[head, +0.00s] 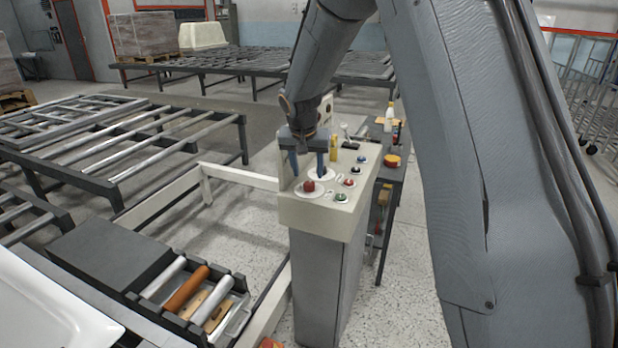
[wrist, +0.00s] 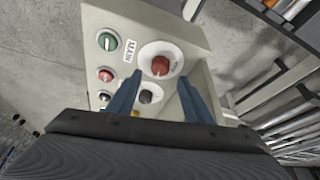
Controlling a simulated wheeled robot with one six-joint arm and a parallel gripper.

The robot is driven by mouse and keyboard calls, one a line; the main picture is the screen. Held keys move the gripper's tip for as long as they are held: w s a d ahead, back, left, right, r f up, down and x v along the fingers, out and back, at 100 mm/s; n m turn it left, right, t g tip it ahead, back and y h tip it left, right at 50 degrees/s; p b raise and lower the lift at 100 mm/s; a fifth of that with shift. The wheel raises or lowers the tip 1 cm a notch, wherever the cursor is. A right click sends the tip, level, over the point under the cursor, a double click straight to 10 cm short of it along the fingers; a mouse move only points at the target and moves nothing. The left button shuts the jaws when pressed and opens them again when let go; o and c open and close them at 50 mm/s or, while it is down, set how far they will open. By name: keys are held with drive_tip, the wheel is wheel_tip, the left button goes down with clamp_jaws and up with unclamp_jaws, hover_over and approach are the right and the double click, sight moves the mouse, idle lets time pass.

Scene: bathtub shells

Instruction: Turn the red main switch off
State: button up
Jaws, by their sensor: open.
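The red main switch (head: 309,186) is a round red knob on a white disc on top of a cream control box (head: 298,208). In the wrist view the red knob (wrist: 160,65) lies just ahead of my fingertips, beside a "MAIN" label (wrist: 129,50). My gripper (head: 307,173) points down over the box. Its two blue fingers are spread with nothing held; they also show in the wrist view (wrist: 160,79). I cannot tell whether either finger touches the knob. A dark knob (wrist: 148,96) on a second white disc shows between the fingers, partly hidden.
Green (wrist: 107,41), red (wrist: 105,74) and dark small knobs sit along the box's other side. The box stands on a grey pedestal (head: 318,280). A cart with bottles (head: 389,115) is behind it. Roller tables (head: 150,135) and a roller tray (head: 190,295) are left.

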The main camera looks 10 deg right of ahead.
sight(309, 183)
drive_tip(key=shift+p+x, duration=0.6)
drive_tip(key=shift+x, duration=2.1)
drive_tip(key=c, duration=1.1)
